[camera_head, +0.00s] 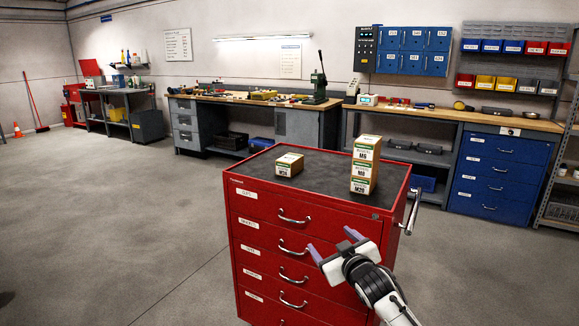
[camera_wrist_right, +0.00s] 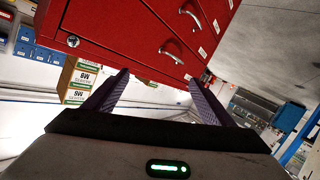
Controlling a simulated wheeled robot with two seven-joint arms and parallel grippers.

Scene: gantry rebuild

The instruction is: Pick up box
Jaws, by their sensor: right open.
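A single small cardboard box (camera_head: 289,164) labelled M10 or similar lies on the dark top of the red tool cabinet (camera_head: 300,245), towards its back left. A stack of boxes (camera_head: 365,165) stands upright at the right of the top, with M6 on the uppermost one. The stack also shows in the right wrist view (camera_wrist_right: 77,82), tilted and beyond the cabinet edge. My right gripper (camera_head: 333,246) is open and empty in front of the cabinet's drawers, below the top's front edge. Its purple-grey fingers (camera_wrist_right: 158,95) are spread in the wrist view. My left gripper is not seen.
The cabinet has a side handle (camera_head: 411,212) at its right. Workbenches (camera_head: 255,105) with tools, a blue drawer unit (camera_head: 498,173) and wall bins (camera_head: 513,47) stand behind. The grey floor (camera_head: 120,220) at the left is clear.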

